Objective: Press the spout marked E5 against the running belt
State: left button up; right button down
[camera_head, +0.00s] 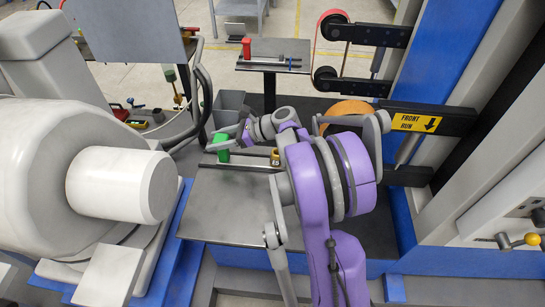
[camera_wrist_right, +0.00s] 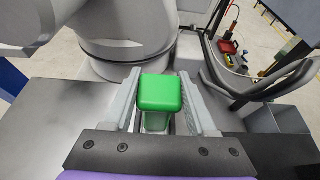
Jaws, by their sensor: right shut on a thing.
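A brass-coloured part marked E5 (camera_head: 276,157) sits at the right end of a narrow light rail (camera_head: 246,160) on the dark table; the right arm partly hides it. A green block (camera_head: 222,141) stands at the rail's left end. My right gripper (camera_head: 234,138) is at the green block, left of the E5 part. In the right wrist view the green block (camera_wrist_right: 160,92) is between the two fingers, and the gripper is shut on it. An orange belt (camera_head: 347,109) shows to the right, partly behind the right arm; I cannot tell if it runs. My left gripper is out of view.
A yellow "FRONT RUN" sign (camera_head: 413,122) is on the black machine arm right of the belt. A dark table (camera_head: 215,205) bears the rail and has bare room in front. A grey bin (camera_head: 229,108) stands behind it. A back table holds a red block (camera_head: 247,48).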

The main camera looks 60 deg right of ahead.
jog(key=shift+w+a, duration=0.1)
jog(key=shift+w, duration=0.2)
jog(key=shift+w+a, duration=0.35)
jog(key=shift+w, duration=0.3)
jog(key=shift+w+a, duration=0.3)
jog(key=shift+w, duration=0.3)
jog(key=shift+w+a, duration=0.35)
jog(key=shift+w, duration=0.3)
jog(key=shift+c, duration=0.6)
grip_release()
jog(key=p+v, duration=0.1)
jog(key=v, duration=1)
jog(key=shift+w, duration=0.1)
